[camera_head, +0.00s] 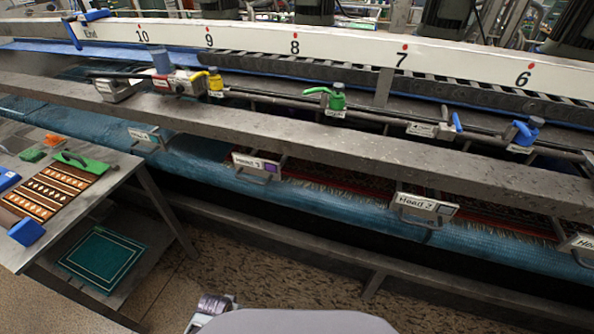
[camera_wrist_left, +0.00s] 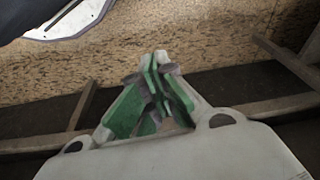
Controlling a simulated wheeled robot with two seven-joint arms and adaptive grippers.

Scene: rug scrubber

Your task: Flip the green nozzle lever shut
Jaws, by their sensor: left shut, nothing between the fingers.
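The green nozzle (camera_head: 337,101) sits on the long pipe behind the machine's front beam, right of centre in the head view. Its green lever (camera_head: 317,91) sticks out to the left from the top, roughly along the pipe. My left gripper (camera_wrist_left: 160,60) shows in the left wrist view, with green fingers closed together and nothing between them. It is over the brown floor in front of the machine, well away from the nozzle. My right gripper is in neither view.
A yellow nozzle (camera_head: 215,83) stands left of the green one and a blue nozzle (camera_head: 525,132) right. The grey front beam (camera_head: 290,135) and labelled head plates lie nearer. A side table (camera_head: 95,200) with rug samples and brushes stands at left.

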